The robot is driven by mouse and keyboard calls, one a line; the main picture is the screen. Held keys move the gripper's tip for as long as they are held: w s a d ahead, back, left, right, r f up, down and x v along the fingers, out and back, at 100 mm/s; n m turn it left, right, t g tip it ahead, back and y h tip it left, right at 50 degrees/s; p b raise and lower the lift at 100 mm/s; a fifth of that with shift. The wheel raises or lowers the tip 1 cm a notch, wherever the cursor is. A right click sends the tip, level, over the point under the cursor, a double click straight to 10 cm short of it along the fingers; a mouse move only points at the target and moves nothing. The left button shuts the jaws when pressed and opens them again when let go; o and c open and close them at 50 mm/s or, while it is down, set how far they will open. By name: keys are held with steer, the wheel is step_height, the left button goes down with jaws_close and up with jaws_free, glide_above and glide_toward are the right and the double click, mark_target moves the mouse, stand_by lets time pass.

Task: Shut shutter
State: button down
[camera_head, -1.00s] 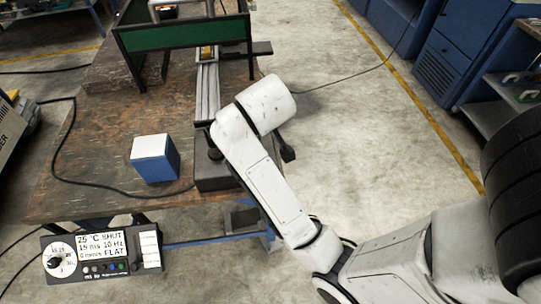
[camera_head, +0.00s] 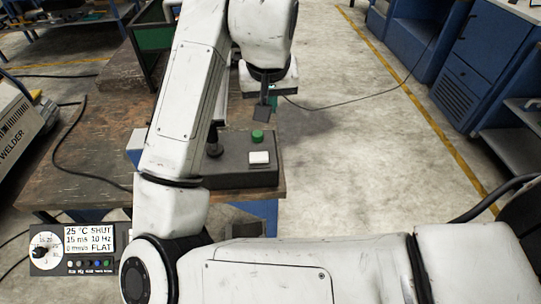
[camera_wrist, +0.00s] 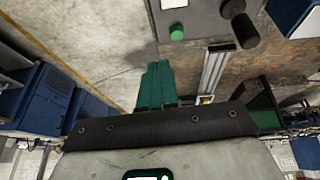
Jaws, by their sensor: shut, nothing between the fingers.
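A small control panel (camera_head: 72,249) at the lower left has a dial and a screen (camera_head: 88,238) with the word SHUT at its top right. A dark grey box (camera_head: 235,174) at the bench corner carries a green button (camera_head: 257,136), a white square button (camera_head: 259,157) and a black knob (camera_head: 214,145). The green button (camera_wrist: 177,33) and knob (camera_wrist: 240,22) also show in the wrist view. My gripper (camera_head: 262,112) is shut and empty, just beyond the box in the picture. Its teal fingers (camera_wrist: 156,80) lie together in the wrist view. I cannot tell which part is the shutter.
The worn bench (camera_head: 95,160) lies to the left, partly hidden by my arm. A metal rail (camera_wrist: 213,72) runs from the box towards a green-panelled frame (camera_wrist: 265,108). A blue block (camera_head: 133,145) is mostly hidden behind my arm. Open floor lies to the right.

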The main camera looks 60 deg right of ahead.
steer(key=shift+s+a+f+y+b, duration=0.2)
steer(key=shift+a+y, duration=0.15)
steer(key=shift+a, duration=0.25)
steer(key=shift+s+a+f+y+b, duration=0.15)
steer(key=shift+a+y, duration=0.2)
steer(key=shift+a, duration=0.25)
glide_toward(260, 155)
steer(key=f, duration=0.1)
steer(key=d+f, duration=0.1)
steer(key=f, duration=0.1)
steer(key=d+f, duration=0.1)
steer(key=shift+w+f, duration=0.1)
steer(key=shift+f, duration=1)
steer(key=shift+d, duration=0.1)
steer(key=shift+f, duration=0.15)
steer(key=shift+w+a+r, duration=0.35)
steer(key=shift+w+a, duration=0.1)
steer(key=shift+w, duration=0.1)
